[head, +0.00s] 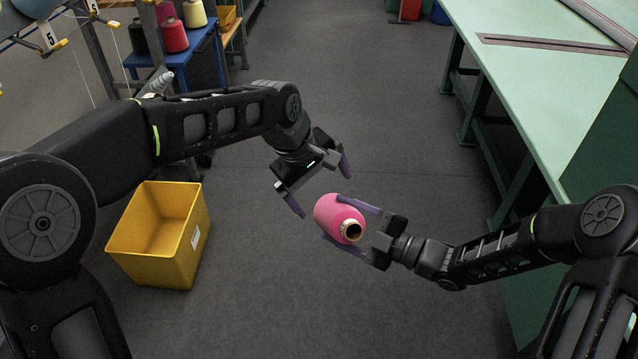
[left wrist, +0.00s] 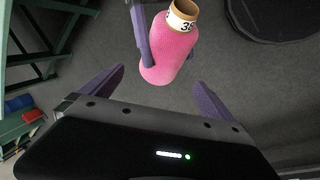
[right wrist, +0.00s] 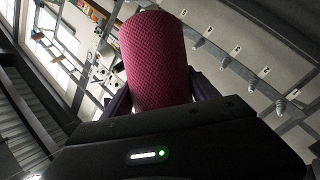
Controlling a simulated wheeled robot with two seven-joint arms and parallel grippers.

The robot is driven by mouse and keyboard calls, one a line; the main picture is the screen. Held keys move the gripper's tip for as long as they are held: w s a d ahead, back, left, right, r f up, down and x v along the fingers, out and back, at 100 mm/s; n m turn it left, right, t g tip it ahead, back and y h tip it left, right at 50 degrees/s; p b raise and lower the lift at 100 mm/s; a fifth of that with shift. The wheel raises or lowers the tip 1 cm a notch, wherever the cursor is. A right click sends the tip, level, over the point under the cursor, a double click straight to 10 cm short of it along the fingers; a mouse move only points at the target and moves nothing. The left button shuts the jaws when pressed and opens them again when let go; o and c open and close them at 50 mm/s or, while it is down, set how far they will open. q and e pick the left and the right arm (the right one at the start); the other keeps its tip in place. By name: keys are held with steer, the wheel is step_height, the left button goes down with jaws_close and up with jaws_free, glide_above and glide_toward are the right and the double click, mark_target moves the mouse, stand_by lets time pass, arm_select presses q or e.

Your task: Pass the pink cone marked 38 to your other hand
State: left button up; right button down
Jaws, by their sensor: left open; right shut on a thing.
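The pink cone (head: 338,215) is held in mid-air by my right gripper (head: 352,222), which is shut on it with one finger on each side. In the left wrist view the cone (left wrist: 170,50) shows a tan core end with a label that reads 38 in part. The cone also fills the middle of the right wrist view (right wrist: 155,62). My left gripper (head: 320,184) is open and empty, a little above and left of the cone and apart from it. In the left wrist view its two fingers stand wide, with the cone beyond them.
A yellow bin (head: 150,262) stands on the floor at the left. A blue stand (head: 190,50) with several thread cones is at the upper left, beside a metal frame. A pale green table (head: 540,80) runs along the right. The floor between is clear.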

arm_select(q)
steer(key=x, duration=1)
steer(key=shift+w+d+f, duration=0.1)
steer(key=shift+f, duration=0.1)
steer(key=c, duration=1.6)
steer(key=shift+c, duration=0.2)
arm_select(e)
steer(key=shift+c, duration=1.3)
jaws_free()
steer(key=shift+o, duration=0.6)
steer(key=shift+w, duration=0.1)
arm_select(q)
steer(key=shift+f, duration=0.1)
arm_select(e)
steer(key=shift+d, duration=0.1)
